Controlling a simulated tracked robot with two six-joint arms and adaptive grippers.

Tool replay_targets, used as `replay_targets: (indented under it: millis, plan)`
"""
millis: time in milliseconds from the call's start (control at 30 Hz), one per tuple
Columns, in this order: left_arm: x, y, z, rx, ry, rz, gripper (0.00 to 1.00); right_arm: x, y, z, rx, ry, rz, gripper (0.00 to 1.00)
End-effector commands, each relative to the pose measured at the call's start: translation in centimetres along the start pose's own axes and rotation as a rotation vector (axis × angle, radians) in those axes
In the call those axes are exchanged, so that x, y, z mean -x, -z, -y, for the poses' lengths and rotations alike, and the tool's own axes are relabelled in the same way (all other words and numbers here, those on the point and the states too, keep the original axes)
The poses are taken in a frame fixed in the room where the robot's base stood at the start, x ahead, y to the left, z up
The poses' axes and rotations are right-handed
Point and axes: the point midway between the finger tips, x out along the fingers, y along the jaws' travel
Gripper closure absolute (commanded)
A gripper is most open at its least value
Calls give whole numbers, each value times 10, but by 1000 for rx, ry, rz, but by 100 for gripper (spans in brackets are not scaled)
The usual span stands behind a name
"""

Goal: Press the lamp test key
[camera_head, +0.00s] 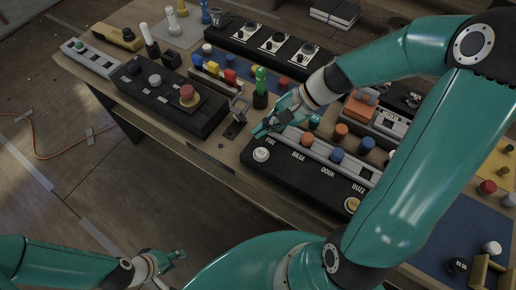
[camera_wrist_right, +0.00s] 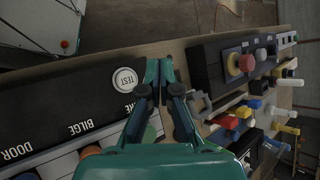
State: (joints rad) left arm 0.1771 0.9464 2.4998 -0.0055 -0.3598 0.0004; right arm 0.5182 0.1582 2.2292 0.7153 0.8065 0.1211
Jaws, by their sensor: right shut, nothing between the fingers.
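The lamp test key is a white round button marked TEST (camera_head: 261,155), at the left end of a black alarm panel (camera_head: 283,178). In the right wrist view the key (camera_wrist_right: 125,79) lies just left of the fingertips, uncovered. My right gripper (camera_head: 263,130) is shut and empty, beside the key on its far side in the head view; its fingers also show in the right wrist view (camera_wrist_right: 160,66). The exact height of the fingertips over the panel is unclear. My left gripper (camera_head: 178,256) is low at the bottom left, away from the table; its finger opening is too small to judge.
The panel also carries coloured lamp caps and a yellow button (camera_head: 352,205). A metal latch-like fitting (camera_head: 236,120) and a green-topped handle (camera_head: 260,88) stand near the right gripper. A black box with a red button (camera_head: 188,95) is further left. Floor before the table is open.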

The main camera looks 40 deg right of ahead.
Motion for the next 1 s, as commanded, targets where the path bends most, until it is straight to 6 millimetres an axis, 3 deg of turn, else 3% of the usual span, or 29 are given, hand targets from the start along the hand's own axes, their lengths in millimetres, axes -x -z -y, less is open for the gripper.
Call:
replay_targets:
  millis: [367, 1000]
  plan:
    - [-7, 1, 2, -1, 0, -1, 61, -1, 7, -9, -14, 8, -9, 100]
    - [-66, 1, 24, -1, 0, -1, 61, -53, 46, -48, -15, 10, -11, 100]
